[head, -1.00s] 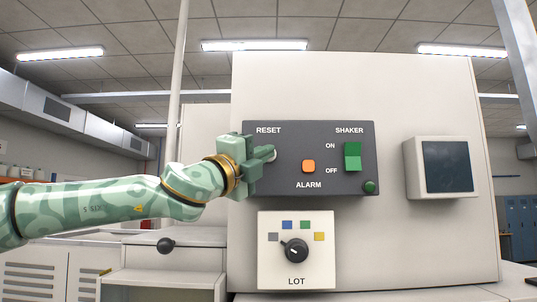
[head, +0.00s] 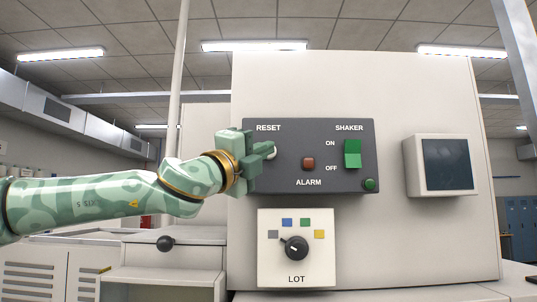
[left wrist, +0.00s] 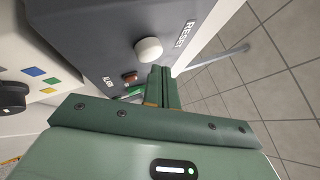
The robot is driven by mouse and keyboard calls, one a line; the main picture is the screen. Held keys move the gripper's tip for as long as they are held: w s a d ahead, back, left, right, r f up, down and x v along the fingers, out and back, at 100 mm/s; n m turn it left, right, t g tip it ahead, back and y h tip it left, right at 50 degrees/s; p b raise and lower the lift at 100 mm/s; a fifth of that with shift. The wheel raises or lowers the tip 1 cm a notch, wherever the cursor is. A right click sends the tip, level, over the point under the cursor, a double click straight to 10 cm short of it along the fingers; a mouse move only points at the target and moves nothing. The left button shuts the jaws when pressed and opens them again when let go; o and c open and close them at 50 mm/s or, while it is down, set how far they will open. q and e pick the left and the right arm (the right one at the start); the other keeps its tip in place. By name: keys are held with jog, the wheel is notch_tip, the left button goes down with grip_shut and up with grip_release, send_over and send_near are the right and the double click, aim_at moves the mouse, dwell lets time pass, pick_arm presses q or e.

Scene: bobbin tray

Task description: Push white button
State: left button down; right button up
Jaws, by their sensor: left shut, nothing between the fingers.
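The white button (left wrist: 148,50) sits under the RESET label on the dark grey panel (head: 310,130). In the left wrist view it stands out from the panel, unobscured. In the head view my left gripper (head: 271,149) covers most of it. My left gripper is shut and empty, its fingertips (left wrist: 160,70) close to the button. A narrow gap seems to show in the wrist view. The alarm lamp (head: 308,164) is dark red, unlit. My right gripper is in neither view.
A green shaker switch (head: 352,154) and a round green lamp (head: 369,185) are on the panel's right. Below is a LOT dial (head: 296,248) on a white plate. A dark screen (head: 448,165) is mounted further right.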

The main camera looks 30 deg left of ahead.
pick_arm(q)
jog(key=shift+s+d, duration=0.1)
jog(key=s+d, duration=0.1)
jog(key=s+b, duration=0.1)
jog(key=s, duration=0.1)
jog(key=s+d, duration=0.1)
jog(key=shift+s+d+b, duration=0.15)
jog(key=shift+d+b, duration=0.15)
jog(key=shift+b, duration=0.05)
dwell(1.0)
